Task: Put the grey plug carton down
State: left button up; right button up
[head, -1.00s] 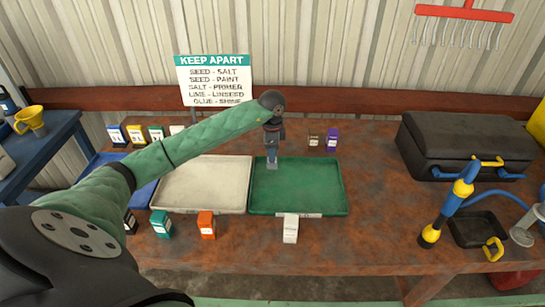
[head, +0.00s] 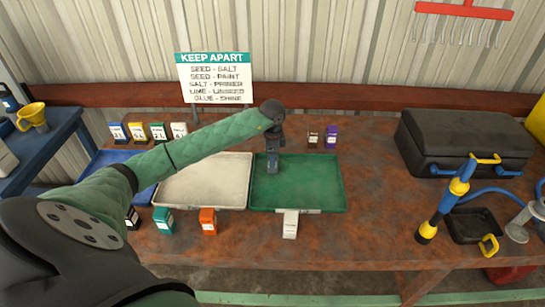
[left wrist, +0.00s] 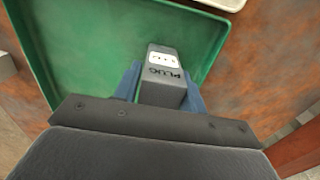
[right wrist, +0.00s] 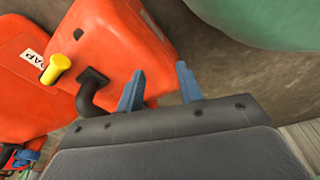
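The grey plug carton (left wrist: 163,62), with a white label and "PLUG" lettering, sits between the blue fingers of my left gripper (left wrist: 162,84) in the left wrist view. The fingers press on both its sides. In the head view my left gripper (head: 272,168) points down over the left part of the green tray (head: 315,188); the carton is mostly hidden there. I cannot tell whether the carton touches the tray floor. My right gripper (right wrist: 160,82) is open and empty, beside red containers (right wrist: 120,50) in the right wrist view.
A cream tray (head: 205,185) adjoins the green one on the left. A white carton (head: 290,224) stands at the green tray's front edge. Orange (head: 208,221) and teal (head: 163,221) cartons stand further left. Dark and purple (head: 331,137) cartons stand behind. The green tray's right part is clear.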

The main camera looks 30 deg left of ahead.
pick_arm(q)
jog(key=shift+o, duration=1.3)
pick_arm(e)
jog(key=shift+w+d, duration=0.1)
pick_arm(q)
jog(key=shift+r, duration=0.15)
pick_arm(e)
jog(key=shift+r, duration=0.1)
pick_arm(q)
jog(key=shift+r, duration=0.1)
jog(key=shift+r+b, duration=0.3)
notch_tip(320, 180, up, 3)
jog(key=shift+r+b, duration=0.1)
jog(key=shift+b, duration=0.7)
notch_tip(320, 180, up, 6)
jog(key=b, duration=0.2)
jog(key=shift+r+b, duration=0.25)
jog(key=shift+b, duration=0.15)
jog(key=shift+r, duration=0.75)
pick_arm(e)
jog(key=w+a+r, duration=0.4)
jog(key=r, duration=0.5)
jog(key=shift+w+a+g, duration=0.15)
jog(key=shift+w+g, duration=0.15)
jog(key=shift+w, duration=0.1)
jog(key=shift+w, duration=0.1)
